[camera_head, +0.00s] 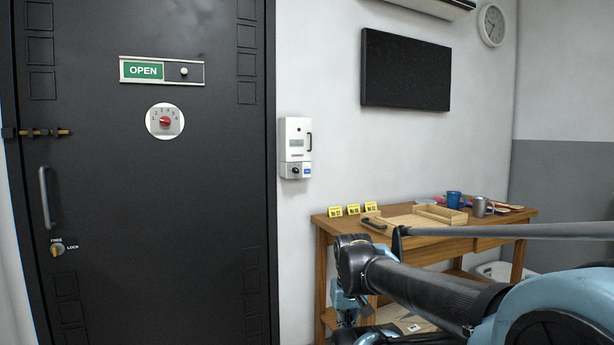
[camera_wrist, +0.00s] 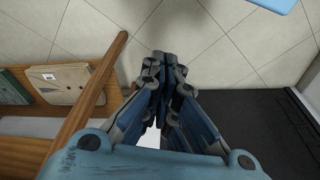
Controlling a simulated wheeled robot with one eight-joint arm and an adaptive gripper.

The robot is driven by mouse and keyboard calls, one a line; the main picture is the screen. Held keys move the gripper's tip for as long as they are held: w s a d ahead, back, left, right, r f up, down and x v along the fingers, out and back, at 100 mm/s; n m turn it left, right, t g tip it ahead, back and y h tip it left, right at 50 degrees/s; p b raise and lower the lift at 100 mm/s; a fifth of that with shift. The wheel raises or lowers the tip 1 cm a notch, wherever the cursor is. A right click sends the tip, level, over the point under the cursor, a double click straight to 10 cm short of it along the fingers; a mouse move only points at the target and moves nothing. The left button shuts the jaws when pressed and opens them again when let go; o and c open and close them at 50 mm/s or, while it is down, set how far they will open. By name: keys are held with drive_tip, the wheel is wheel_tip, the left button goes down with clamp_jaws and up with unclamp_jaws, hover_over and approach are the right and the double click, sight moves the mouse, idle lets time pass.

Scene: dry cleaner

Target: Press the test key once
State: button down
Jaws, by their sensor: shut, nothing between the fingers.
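A white wall unit (camera_head: 295,140) with a small display and a side handle hangs on the wall right of the black door. Its lower part has a black round knob (camera_head: 295,171) and a small blue key (camera_head: 307,171). The lettering on the key is too small to read, so I cannot tell if it is the test key. In the wrist view my gripper (camera_wrist: 166,58) is shut and empty, above the tiled floor. In the head view it is low by the table's left end, below and apart from the wall unit, and partly hidden by my arm.
A wooden table (camera_head: 480,222) stands right of the wall unit, with yellow number cards (camera_head: 353,209), a wooden tray (camera_head: 405,222), a blue mug (camera_head: 453,199) and a metal mug (camera_head: 481,207). Its wooden edge (camera_wrist: 90,95) is close left of my gripper. The wall around the unit is clear.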

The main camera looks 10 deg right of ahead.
sight(307, 171)
drive_tip(key=w+r+n+t+h, duration=0.1)
drive_tip(key=w+r+n+t, duration=0.2)
drive_tip(key=w+r, duration=0.8)
drive_tip(key=w+d+r+n+t+h, duration=0.1)
drive_tip(key=w+r+n+t, duration=0.2)
drive_tip(key=w, duration=1.9)
drive_tip(key=w+d+r+n+t+h, duration=0.1)
drive_tip(key=w+r+n+t, duration=0.2)
drive_tip(key=w+r+n, duration=0.7)
drive_tip(key=w+r, duration=0.7)
drive_tip(key=r, duration=0.3)
drive_tip(key=shift+w+d+r, duration=0.15)
drive_tip(key=shift+r, duration=0.05)
drive_tip(key=w+a, duration=0.2)
drive_tip(key=w, duration=0.6)
drive_tip(key=shift+w+a, duration=0.15)
drive_tip(key=shift+a, duration=0.25)
drive_tip(key=shift+w, duration=0.15)
drive_tip(key=shift+w+a, duration=0.1)
drive_tip(key=shift+w, duration=0.1)
